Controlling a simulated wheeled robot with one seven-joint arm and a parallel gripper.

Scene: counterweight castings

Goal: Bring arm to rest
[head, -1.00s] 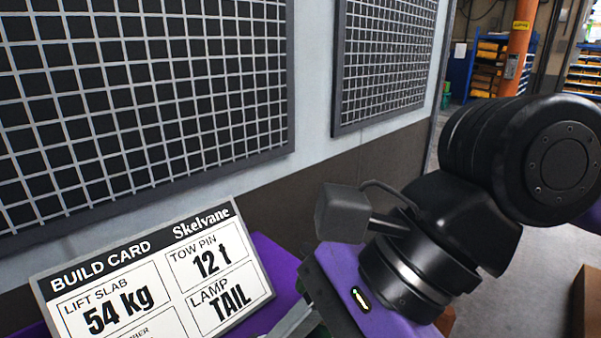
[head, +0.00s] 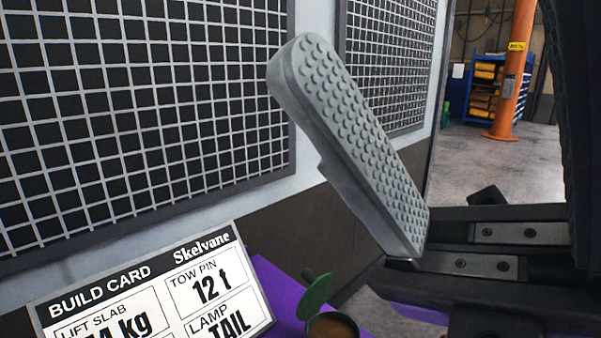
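My gripper (head: 352,140) is close to the camera in the head view, raised in front of the wall panels. One grey finger with a studded pad shows, tilted up to the left from the outer end of a black slide rail. The pad is bare, with nothing pressed against it. The other finger is not visible; a dark part of my arm fills the right edge. The gripper looks open and empty.
A build card (head: 150,290) stands at lower left by a purple surface (head: 280,295). A green lid (head: 318,296) and a round container with brown contents (head: 332,326) are beside it. Dark grid panels (head: 130,110) cover the wall. An orange post (head: 512,75) and blue shelving (head: 482,85) stand far back.

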